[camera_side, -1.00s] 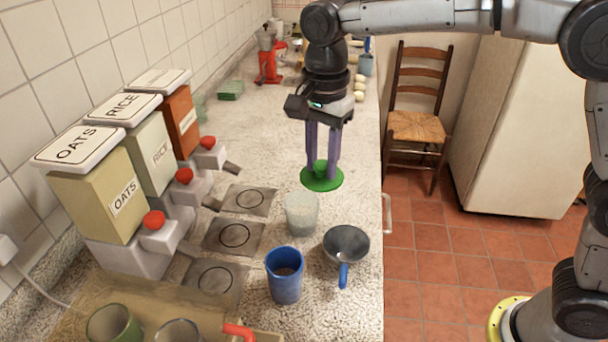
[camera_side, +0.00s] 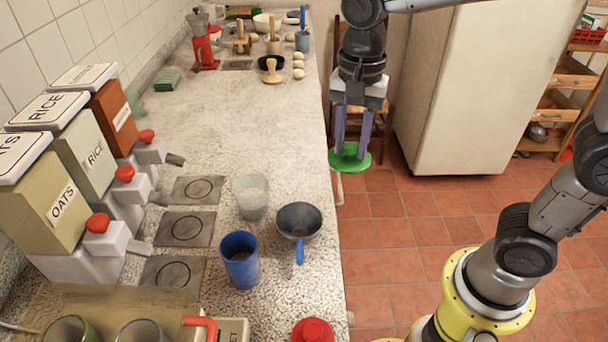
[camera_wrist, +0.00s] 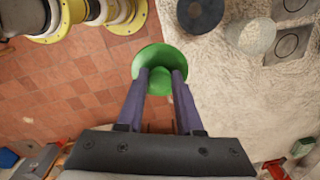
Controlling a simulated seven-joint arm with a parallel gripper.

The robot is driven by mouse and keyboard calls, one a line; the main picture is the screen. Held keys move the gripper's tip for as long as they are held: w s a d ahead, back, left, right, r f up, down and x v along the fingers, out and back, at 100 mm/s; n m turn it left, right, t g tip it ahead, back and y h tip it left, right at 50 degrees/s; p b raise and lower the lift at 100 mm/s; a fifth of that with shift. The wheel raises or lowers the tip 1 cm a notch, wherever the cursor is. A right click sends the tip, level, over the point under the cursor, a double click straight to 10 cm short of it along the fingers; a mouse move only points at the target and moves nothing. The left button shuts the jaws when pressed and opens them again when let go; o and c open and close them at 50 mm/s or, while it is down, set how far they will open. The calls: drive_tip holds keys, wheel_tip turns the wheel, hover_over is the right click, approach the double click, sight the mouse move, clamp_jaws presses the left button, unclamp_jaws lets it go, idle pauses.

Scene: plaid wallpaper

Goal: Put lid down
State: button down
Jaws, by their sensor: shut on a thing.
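The green lid (camera_side: 345,163) is a round disc with a knob on top. My gripper (camera_side: 352,148) is shut on the knob, with the purple fingers on either side of it. In the side view the lid appears past the counter's right edge, in front of the chair and over the floor tiles. The wrist view shows the lid (camera_wrist: 148,58) between the fingertips, with its left part against the red tiles and its right part at the counter's edge. Its height above the counter is hard to tell.
The counter (camera_side: 240,110) has a clear stretch in its middle. Dispensers (camera_side: 82,150) line the left wall. A red round object (camera_side: 313,331) is at the bottom.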

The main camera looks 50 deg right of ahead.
drive_tip(key=d, duration=0.2)
drive_tip(key=s+d+f+m, duration=0.1)
drive_tip(key=shift+w+d, duration=0.2)
drive_tip(key=shift+d, duration=0.05)
drive_tip(key=w+f, duration=0.3)
drive_tip(key=w, duration=0.1)
drive_tip(key=w+a+f, duration=0.1)
drive_tip(key=w+f, duration=0.2)
drive_tip(key=w, duration=0.1)
drive_tip(key=w+f, duration=0.3)
drive_tip(key=w, duration=0.2)
drive_tip(key=shift+a+f, duration=0.15)
drive_tip(key=shift+a, duration=0.1)
drive_tip(key=shift+w+f, duration=0.15)
drive_tip(key=shift+f, duration=0.75)
drive_tip(key=shift+w+f, duration=0.1)
drive_tip(key=shift+f, duration=0.75)
drive_tip(key=shift+f, duration=0.1)
drive_tip(key=c, duration=0.6)
unclamp_jaws()
drive_tip(key=shift+o, duration=0.2)
